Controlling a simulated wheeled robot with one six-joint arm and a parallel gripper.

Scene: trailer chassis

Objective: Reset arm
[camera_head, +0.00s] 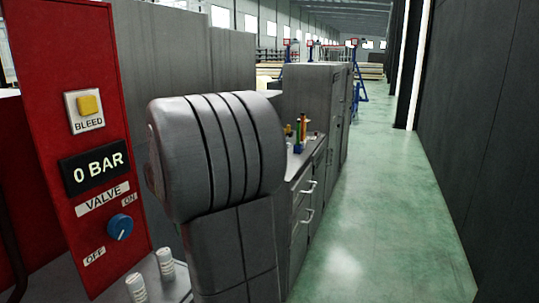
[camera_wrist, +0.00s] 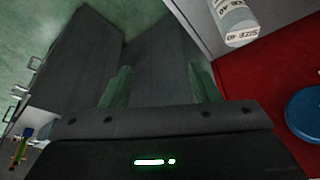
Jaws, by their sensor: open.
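My gripper (camera_wrist: 160,85) shows in the wrist view with its two fingers apart and nothing between them. It does not show in the head view, where a large grey link of my arm fills the middle. In the head view a red panel (camera_head: 60,130) stands at the left. It carries a yellow BLEED button (camera_head: 89,105), a display (camera_head: 95,173) reading 0 BAR and a blue VALVE knob (camera_head: 120,227) between OFF and ON labels. In the wrist view the blue knob (camera_wrist: 305,110) is at the right edge, apart from my fingers.
Two white cylinders (camera_head: 137,288) (camera_head: 165,262) stand below the panel. One marked SIZE 40 (camera_wrist: 235,20) shows in the wrist view. Grey cabinets (camera_head: 310,195) with small coloured items (camera_head: 301,130) on top stand behind my arm. The green floor (camera_head: 380,210) is clear up to the dark right wall (camera_head: 490,120).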

